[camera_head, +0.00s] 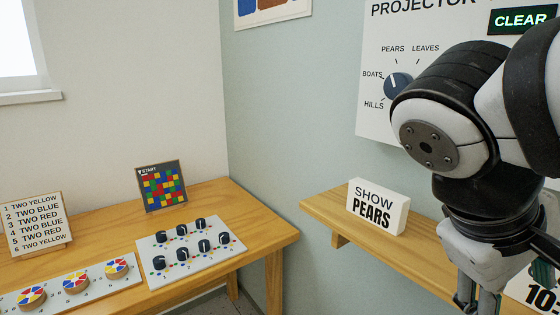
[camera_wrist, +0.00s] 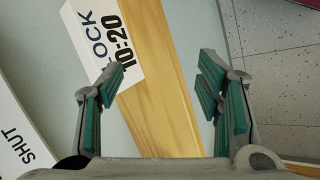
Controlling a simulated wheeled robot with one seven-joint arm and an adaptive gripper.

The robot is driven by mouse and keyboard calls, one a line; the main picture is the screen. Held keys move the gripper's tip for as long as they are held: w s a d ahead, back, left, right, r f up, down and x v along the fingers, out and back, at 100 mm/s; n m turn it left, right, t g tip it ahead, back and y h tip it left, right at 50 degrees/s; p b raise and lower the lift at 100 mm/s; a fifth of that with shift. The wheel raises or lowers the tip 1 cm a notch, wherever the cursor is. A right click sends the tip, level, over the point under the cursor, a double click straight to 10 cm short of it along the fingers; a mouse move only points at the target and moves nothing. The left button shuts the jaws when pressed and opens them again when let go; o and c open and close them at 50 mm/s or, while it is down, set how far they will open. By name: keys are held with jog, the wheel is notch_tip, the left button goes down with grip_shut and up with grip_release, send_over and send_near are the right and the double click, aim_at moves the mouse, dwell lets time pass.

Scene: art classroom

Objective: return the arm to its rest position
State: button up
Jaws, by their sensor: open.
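My arm fills the right side of the head view, bent downward, with white and black links. My gripper (camera_head: 478,299) hangs at the lower right of the head view, partly cut off by the bottom edge. In the wrist view my gripper (camera_wrist: 160,85) has its two green-padded fingers wide apart, with nothing between them. Beyond the fingers lie a wooden shelf (camera_wrist: 158,110) and a white block (camera_wrist: 122,40) reading "10:20". I see no contact between the fingers and the block.
A "SHOW PEARS" sign (camera_head: 378,206) stands on the wall shelf (camera_head: 325,208), left of my arm. The projector panel (camera_head: 378,112) is on the wall behind, its dial (camera_head: 398,86) partly beside my arm. A table (camera_head: 272,236) at left holds a knob board (camera_head: 150,247) and signs.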

jog(key=s+a+f+m+y, duration=0.3)
jog(key=s+a+f+y, duration=0.3)
jog(key=s+f+y, duration=0.15)
notch_tip(320, 180, up, 14)
jog(key=t+p, duration=0.3)
jog(key=p, duration=0.9)
jog(key=shift+w+d+n+h, duration=0.2)
jog(key=shift+w+n+h, duration=0.1)
jog(key=shift+w+h, duration=0.05)
